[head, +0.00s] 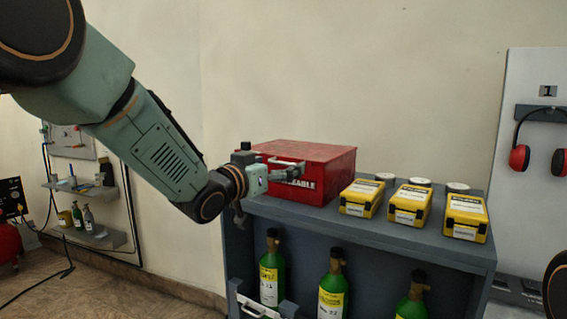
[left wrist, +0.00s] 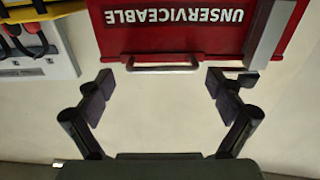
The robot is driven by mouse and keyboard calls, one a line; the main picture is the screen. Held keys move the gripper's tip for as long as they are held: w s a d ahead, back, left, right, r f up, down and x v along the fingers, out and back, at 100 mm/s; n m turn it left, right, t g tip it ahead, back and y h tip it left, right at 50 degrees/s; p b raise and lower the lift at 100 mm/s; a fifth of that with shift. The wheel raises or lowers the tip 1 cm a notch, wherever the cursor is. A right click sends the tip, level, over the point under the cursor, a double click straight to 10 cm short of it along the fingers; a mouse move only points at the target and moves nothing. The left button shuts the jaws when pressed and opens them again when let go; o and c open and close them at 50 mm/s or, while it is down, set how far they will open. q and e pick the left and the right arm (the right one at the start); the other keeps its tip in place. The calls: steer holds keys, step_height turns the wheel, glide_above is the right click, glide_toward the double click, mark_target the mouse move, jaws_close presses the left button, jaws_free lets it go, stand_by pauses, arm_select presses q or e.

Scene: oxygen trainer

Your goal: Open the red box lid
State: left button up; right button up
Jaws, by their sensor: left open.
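The red box (head: 318,166) stands on the left end of the grey bench in the head view. Its lid (head: 305,150) looks shut. In the left wrist view the box front (left wrist: 180,40) shows its UNSERVICEABLE label upside down, with a silver bar handle (left wrist: 163,68) at the edge. My left gripper (head: 262,180) is at the box's front left and hides part of its front. In the left wrist view, its fingers (left wrist: 162,82) are spread wide either side of the handle, with nothing held; the handle lies just ahead of the fingertips. My right gripper is not in view.
Yellow cases (head: 410,205) stand on the grey bench (head: 375,232) right of the box. Green cylinders (head: 333,285) stand below the bench top. Red ear defenders (head: 519,157) hang on a board at the right. The wall above the box is clear.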

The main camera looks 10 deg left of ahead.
arm_select(q)
steer(key=shift+x, duration=0.95)
steer(key=shift+w+f, duration=0.1)
steer(key=shift+w, duration=0.35)
steer(key=shift+d, duration=0.1)
steer(key=shift+s, duration=0.1)
steer(key=shift+c, duration=0.7)
steer(key=c, duration=1.3)
